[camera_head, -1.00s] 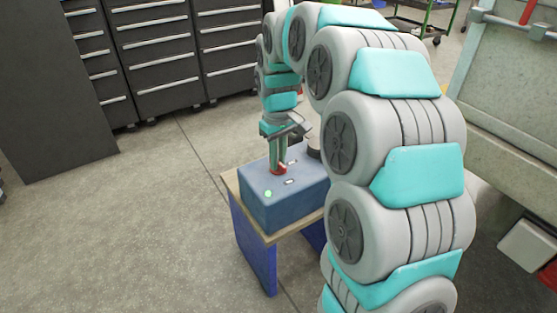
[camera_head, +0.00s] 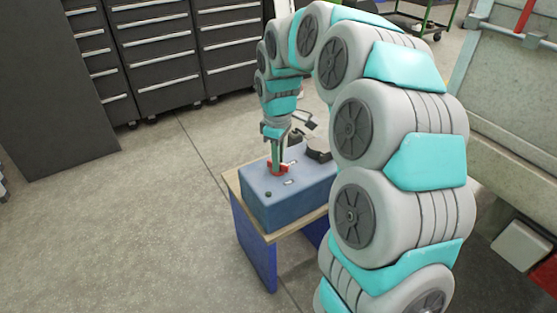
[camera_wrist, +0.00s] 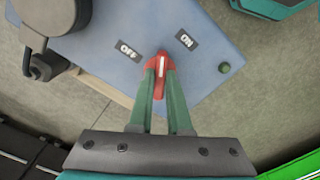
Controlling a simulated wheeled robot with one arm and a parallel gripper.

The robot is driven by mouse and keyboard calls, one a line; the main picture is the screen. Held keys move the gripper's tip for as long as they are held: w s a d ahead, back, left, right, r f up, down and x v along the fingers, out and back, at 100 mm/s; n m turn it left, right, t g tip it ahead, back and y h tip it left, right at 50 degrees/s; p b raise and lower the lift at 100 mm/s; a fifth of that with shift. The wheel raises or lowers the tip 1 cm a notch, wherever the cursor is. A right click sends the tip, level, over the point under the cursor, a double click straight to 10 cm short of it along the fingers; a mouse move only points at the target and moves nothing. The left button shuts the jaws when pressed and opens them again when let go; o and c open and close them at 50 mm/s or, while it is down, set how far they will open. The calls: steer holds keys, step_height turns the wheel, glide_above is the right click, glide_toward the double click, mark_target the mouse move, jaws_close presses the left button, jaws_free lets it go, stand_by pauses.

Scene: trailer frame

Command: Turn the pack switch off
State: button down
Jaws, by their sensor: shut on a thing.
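The pack is a blue box (camera_head: 262,214) on a small stand. In the wrist view, its red switch (camera_wrist: 162,64) has a white line that points between the OFF label (camera_wrist: 127,50) and the ON label (camera_wrist: 186,40). My gripper (camera_wrist: 160,78) is shut on the switch, with one green finger at each side. It also shows in the head view (camera_head: 277,166), reaching down to the red switch. A small round lamp (camera_wrist: 224,67) near the ON label is dark green and unlit. It is dark in the head view too (camera_head: 268,194). The fingers hide part of the switch.
A dark round fitting with a cable (camera_wrist: 45,18) stands on the box's other side. The stand (camera_head: 252,246) has a wooden top and blue legs. Dark drawer cabinets (camera_head: 150,60) stand behind. The floor left of the stand is clear.

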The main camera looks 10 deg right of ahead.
steer(key=shift+n+p, duration=0.95)
steer(key=shift+n, duration=0.85)
steer(key=shift+r+n+p, duration=0.1)
steer(key=shift+n+p, duration=1)
steer(key=shift+n, duration=0.3)
steer(key=shift+w+n+p, duration=0.1)
steer(key=shift+n+p, duration=0.7)
steer(key=shift+n, duration=0.4)
